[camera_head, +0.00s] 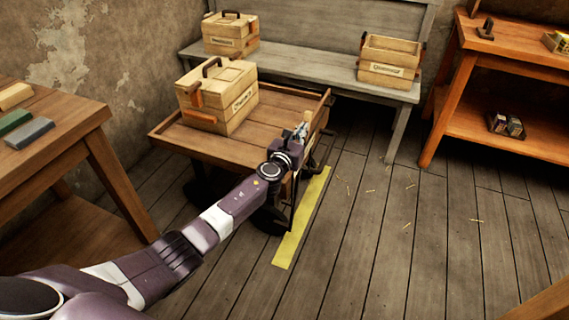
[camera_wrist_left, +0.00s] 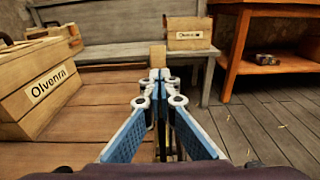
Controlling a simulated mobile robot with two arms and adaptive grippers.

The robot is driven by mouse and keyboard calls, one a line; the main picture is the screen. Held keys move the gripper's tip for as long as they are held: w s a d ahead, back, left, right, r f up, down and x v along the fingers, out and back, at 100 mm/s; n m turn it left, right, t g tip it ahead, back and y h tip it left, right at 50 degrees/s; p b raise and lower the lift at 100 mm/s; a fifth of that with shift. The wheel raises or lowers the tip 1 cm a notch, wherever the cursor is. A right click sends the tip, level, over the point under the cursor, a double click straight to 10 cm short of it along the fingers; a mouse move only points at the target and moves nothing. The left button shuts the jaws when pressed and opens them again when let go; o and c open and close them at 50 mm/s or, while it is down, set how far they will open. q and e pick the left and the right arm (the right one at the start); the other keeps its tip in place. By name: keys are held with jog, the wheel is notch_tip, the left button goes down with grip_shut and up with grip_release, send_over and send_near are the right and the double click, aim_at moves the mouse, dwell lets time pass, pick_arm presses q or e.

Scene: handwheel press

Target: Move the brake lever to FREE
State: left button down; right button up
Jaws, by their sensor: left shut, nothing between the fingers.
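The wooden cart (camera_head: 240,148) stands beside the bench, its right end by my left gripper. My left gripper (camera_head: 301,130) is at that right end, over the cart's edge. In the left wrist view its blue fingers (camera_wrist_left: 159,76) are shut together with nothing between them. A small wooden block-like end (camera_wrist_left: 158,56) shows just beyond the fingertips; it may be the brake lever's grip, but I cannot tell. Dark rods show below the fingers. The lever's position and any FREE marking cannot be made out. My right gripper is not in view.
A labelled wooden crate (camera_head: 220,96) sits on the cart. A grey bench (camera_head: 290,71) behind carries two more boxes. A yellow strip (camera_head: 303,220) lies on the floor beside the cart. A workbench (camera_head: 75,125) stands left, shelving (camera_head: 455,120) right. The floor at right is mostly clear.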

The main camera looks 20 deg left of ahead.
pick_arm(q)
jog(key=shift+w+a+r, duration=0.2)
jog(key=shift+w+r, duration=0.05)
jog(key=shift+r, duration=0.4)
jog(key=s, duration=1.2)
jog(key=shift+s, duration=0.25)
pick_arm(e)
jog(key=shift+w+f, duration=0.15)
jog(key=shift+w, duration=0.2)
pick_arm(q)
jog(key=shift+f, duration=0.15)
